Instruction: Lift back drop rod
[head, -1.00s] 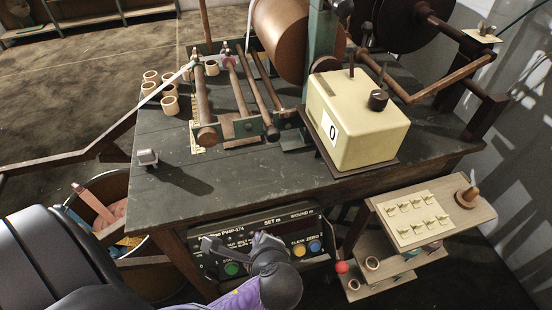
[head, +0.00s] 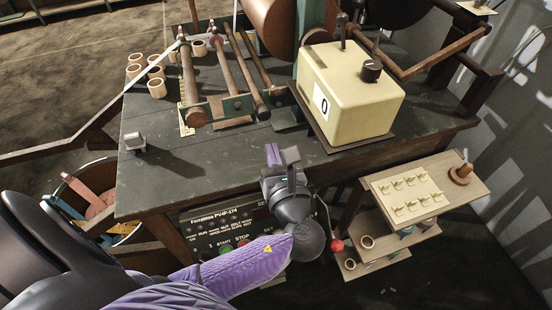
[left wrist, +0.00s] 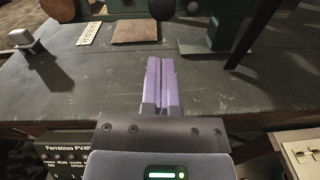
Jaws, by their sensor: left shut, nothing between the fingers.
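Several brown drop rods lie side by side on the winding frame at the back of the dark table (head: 215,175). They include a left rod (head: 188,80), a middle rod (head: 238,78) and a rod farther right (head: 257,58). I cannot tell which one is the back drop rod. My left gripper (head: 283,154) is above the table's front edge, in front of the rods and apart from them. Its purple fingers are closed together and empty, as the left wrist view (left wrist: 160,70) shows. My right gripper is not in view.
A cream counter box (head: 350,95) stands right of the rods. A small metal block (head: 134,141) and several tan rings (head: 156,87) are at the left. A control panel (head: 215,228) is below the front edge. Shelves (head: 430,190) stand at the right. The front tabletop is mostly clear.

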